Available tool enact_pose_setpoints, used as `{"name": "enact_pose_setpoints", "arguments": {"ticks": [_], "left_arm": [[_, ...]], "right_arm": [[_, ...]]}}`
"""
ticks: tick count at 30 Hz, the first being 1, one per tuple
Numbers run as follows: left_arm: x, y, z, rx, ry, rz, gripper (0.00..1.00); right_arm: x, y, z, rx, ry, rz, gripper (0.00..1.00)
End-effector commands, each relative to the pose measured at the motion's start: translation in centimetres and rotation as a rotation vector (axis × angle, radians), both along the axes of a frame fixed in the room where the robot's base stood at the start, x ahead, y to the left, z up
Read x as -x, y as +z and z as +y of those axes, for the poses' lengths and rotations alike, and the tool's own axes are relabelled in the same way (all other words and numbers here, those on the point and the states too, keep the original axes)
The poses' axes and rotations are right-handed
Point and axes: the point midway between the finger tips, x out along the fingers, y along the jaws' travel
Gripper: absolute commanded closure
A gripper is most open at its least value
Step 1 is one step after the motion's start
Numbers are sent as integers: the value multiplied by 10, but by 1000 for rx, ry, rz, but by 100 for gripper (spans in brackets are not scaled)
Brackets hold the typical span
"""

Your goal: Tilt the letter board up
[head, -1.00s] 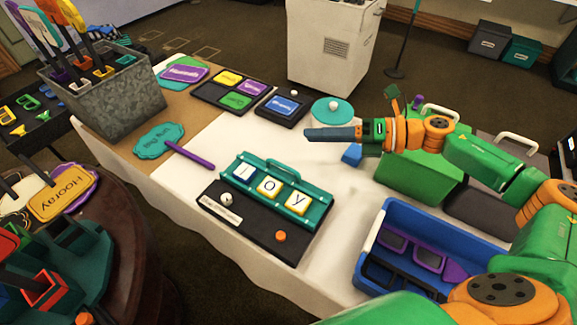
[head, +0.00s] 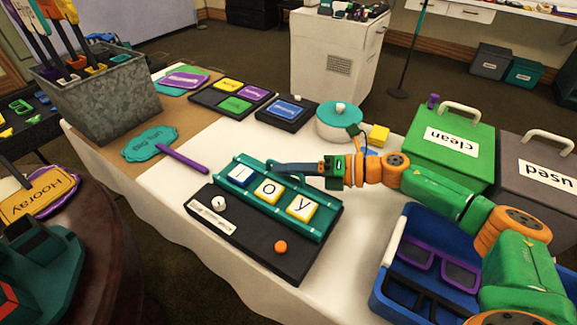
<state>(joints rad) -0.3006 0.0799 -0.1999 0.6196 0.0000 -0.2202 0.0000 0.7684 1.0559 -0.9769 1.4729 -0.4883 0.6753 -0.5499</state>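The letter board is a teal panel (head: 318,233) with a raised rim, lying low on a black base (head: 240,241) on the white-covered table. My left gripper is out of view.
A white knob (head: 219,203) and an orange button (head: 280,247) are on the base's near part. A teal round pot (head: 340,122) and a yellow block (head: 378,136) stand behind my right gripper.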

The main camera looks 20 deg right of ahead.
Motion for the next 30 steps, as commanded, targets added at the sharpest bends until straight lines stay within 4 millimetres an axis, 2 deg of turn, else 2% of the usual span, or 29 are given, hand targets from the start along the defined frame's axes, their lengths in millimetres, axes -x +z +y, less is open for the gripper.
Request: {"name": "enact_pose_setpoints", "arguments": {"ticks": [5, 8, 9, 30], "left_arm": [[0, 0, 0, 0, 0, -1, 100], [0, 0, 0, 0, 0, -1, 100], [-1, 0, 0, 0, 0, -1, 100], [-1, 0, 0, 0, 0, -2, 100]], "right_arm": [[0, -1, 0, 1, -1, 0, 73], [0, -1, 0, 1, -1, 0, 97], [0, -1, 0, 1, -1, 0, 100], [0, -1, 0, 1, -1, 0, 100]]}}
